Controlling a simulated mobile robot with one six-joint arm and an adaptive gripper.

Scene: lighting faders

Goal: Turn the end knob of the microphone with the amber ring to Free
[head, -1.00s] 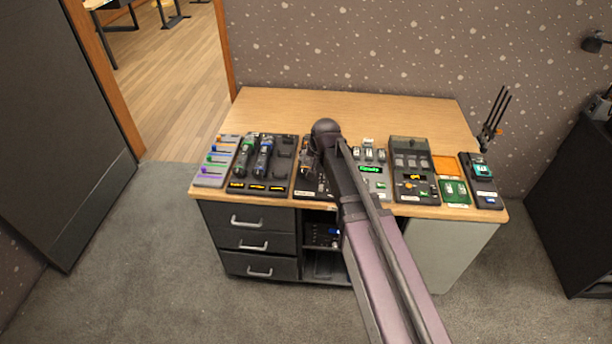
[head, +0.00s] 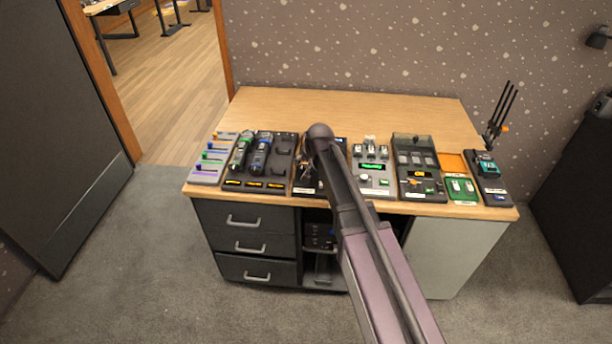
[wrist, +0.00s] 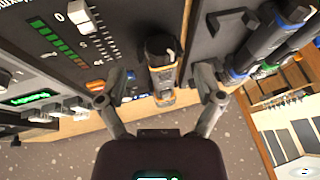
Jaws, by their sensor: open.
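The microphone with the amber ring (wrist: 163,72) is dark, with orange bands, and lies in the middle of the wrist view. My gripper (wrist: 159,88) is open, with one finger on each side of this microphone and visible gaps between. In the head view my gripper (head: 308,172) is low over the desk panels, and my arm hides most of the spot. A blue-ringed microphone (head: 260,152) and a green-ringed one (head: 241,150) lie side by side in a dark tray (head: 281,170) to the left.
A fader panel (wrist: 60,45) with green level lights is left of the microphone in the wrist view. On the desk (head: 300,104), a purple-grey fader panel (head: 208,165) stands far left and several control boxes (head: 420,165) stand right. The desk's back strip is clear.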

